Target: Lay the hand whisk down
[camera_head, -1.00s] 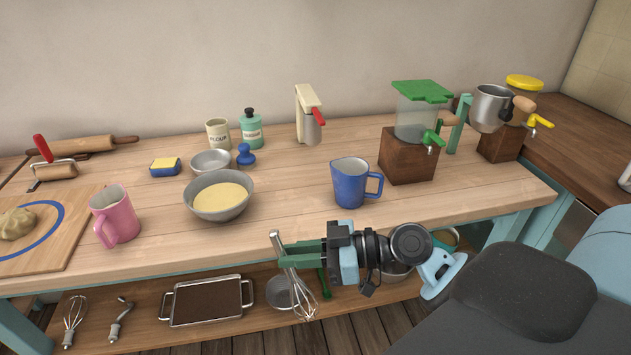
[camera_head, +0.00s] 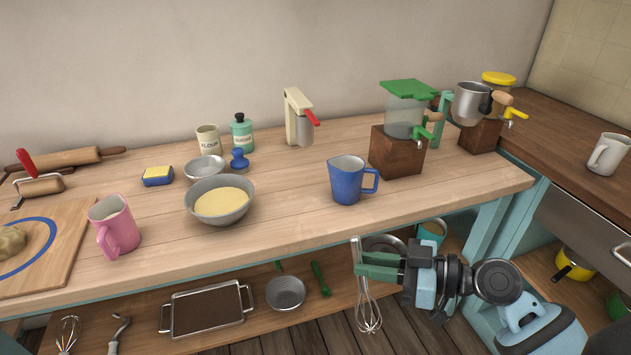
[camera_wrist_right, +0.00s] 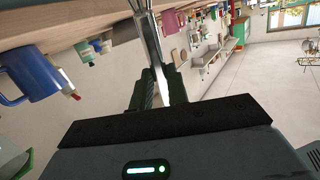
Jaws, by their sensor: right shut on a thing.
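The hand whisk (camera_head: 368,310) hangs wires down from my right gripper (camera_head: 372,264), in front of the table's front edge. The right gripper's green fingers are shut on its metal handle. In the right wrist view the whisk's handle (camera_wrist_right: 150,45) runs up between the fingers of the right gripper (camera_wrist_right: 158,85). A second whisk (camera_head: 68,335) lies on the lower shelf at the far left. My left gripper is not in view.
The wooden table (camera_head: 290,220) holds a blue mug (camera_head: 347,182), a bowl of batter (camera_head: 220,200) and a pink mug (camera_head: 114,227). The lower shelf (camera_head: 265,328) carries a baking tray (camera_head: 207,310) and a strainer (camera_head: 286,292). Its front strip has bare room.

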